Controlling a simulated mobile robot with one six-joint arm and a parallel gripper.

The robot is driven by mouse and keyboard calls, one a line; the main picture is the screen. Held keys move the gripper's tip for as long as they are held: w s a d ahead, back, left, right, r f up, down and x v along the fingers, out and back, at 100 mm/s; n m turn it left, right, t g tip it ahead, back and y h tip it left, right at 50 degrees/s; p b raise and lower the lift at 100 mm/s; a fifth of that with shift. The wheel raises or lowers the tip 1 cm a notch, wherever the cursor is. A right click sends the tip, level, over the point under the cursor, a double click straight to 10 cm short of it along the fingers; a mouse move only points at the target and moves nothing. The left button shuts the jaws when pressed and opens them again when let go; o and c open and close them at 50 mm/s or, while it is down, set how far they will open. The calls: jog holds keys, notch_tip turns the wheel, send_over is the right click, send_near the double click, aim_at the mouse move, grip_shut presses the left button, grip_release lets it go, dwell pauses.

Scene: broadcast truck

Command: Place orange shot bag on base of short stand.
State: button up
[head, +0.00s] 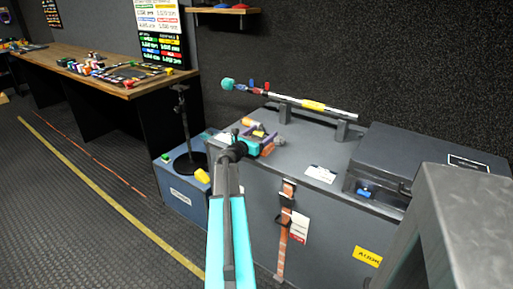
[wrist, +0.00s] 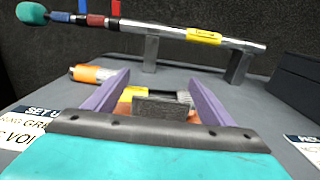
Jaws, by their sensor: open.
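An orange bag with a yellow patch and a dark grey block-like part (wrist: 125,104) lies on the grey case top, between the spread purple fingers of my gripper (wrist: 158,88). In the head view my gripper (head: 262,139) is low over the case's left end and partly hides the bag. My gripper is open; I cannot tell whether a finger touches the bag. A short black stand (head: 183,125) stands upright on a lower blue case to the left. Its round dark base (head: 188,163) shows no bag on it.
A boom pole (head: 312,106) rests on brackets behind my gripper. An orange and grey cylinder (wrist: 92,74) lies left of my fingers. A black case (head: 425,165) is at right.

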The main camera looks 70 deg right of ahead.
dwell(0.6)
jog(key=c, duration=1.8)
jog(key=shift+r, duration=0.1)
grip_shut()
jog(key=shift+r, duration=0.1)
